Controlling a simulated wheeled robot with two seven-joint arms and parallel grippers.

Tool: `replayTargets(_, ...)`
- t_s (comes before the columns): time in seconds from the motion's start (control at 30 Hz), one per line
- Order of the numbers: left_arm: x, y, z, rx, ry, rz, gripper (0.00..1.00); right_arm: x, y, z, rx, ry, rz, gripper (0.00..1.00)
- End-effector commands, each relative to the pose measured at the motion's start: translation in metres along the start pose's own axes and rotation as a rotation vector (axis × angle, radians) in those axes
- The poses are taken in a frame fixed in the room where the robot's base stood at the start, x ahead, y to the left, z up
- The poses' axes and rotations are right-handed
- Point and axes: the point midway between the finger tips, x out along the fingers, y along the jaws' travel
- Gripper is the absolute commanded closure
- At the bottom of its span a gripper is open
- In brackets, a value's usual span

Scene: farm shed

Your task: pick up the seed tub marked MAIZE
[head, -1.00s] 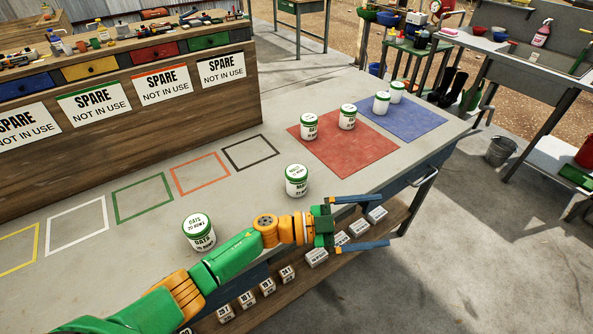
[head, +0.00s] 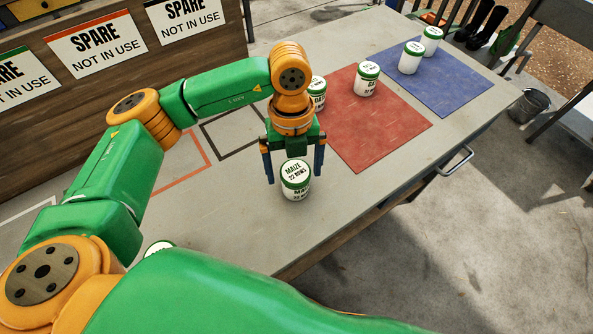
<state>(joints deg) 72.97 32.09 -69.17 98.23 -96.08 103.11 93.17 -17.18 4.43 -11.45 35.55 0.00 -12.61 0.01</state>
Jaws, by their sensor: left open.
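The seed tub marked MAIZE (head: 296,184) is white with a green lid rim and stands upright on the grey bench, left of the red mat. My left gripper (head: 293,166) points down over it. Its blue fingers are spread, one on each side of the tub's lid as seen from the head. I cannot tell whether they touch the tub. My right gripper is not in view.
On the red mat (head: 385,132) stand a tub (head: 367,80) and another tub (head: 318,97), partly behind my arm. The blue mat (head: 450,85) bears two more tubs. A tub (head: 158,247) at lower left is mostly hidden by my arm. Bare bench (head: 330,205) lies near the MAIZE tub.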

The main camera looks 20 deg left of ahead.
Motion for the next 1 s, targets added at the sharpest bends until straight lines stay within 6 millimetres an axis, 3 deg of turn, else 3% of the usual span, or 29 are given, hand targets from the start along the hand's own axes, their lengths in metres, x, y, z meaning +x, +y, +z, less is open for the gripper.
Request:
replayTargets(0.1, 0.018, -0.003, 0.000, 0.000, 0.007, 0.003, 0.00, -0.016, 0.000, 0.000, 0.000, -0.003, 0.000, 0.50)
replayTargets(0.23, 0.043, -0.004, 0.001, 0.000, 0.006, 0.000, 0.00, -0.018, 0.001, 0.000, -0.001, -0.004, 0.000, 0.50)
replayTargets(0.47, 0.049, -0.004, 0.002, 0.001, 0.003, -0.003, 0.00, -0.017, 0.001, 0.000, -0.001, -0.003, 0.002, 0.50)
replayTargets(0.57, 0.049, -0.004, 0.002, 0.001, 0.004, -0.003, 0.22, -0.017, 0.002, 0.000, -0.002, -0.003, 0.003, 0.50)
replayTargets(0.8, 0.049, -0.004, 0.002, 0.001, 0.004, -0.003, 0.86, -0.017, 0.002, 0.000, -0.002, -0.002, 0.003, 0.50)
replayTargets(1.0, 0.048, -0.005, 0.002, 0.001, 0.004, -0.004, 0.87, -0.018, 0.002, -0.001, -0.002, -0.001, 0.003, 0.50)
